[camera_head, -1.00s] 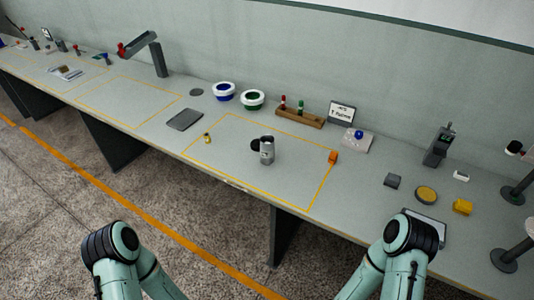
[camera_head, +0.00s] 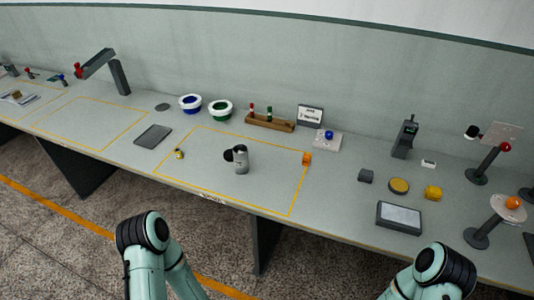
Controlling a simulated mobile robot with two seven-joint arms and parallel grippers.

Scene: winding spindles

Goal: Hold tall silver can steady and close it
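The tall silver can (camera_head: 241,161) stands upright inside the yellow-outlined area on the bench. A dark round lid (camera_head: 229,155) shows at its upper left side; I cannot tell whether it is hinged to the can. The can's top looks open and dark. My two arms come in from the bottom edge, well in front of the bench and apart from the can. Neither gripper's fingers show in the head view.
A small brass piece (camera_head: 179,154) and an orange block (camera_head: 307,158) lie near the yellow outline. Behind are blue (camera_head: 190,103) and green (camera_head: 221,110) rimmed bowls and a wooden rack (camera_head: 270,122). A grey tablet (camera_head: 153,136) lies left. Bench around the can is clear.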

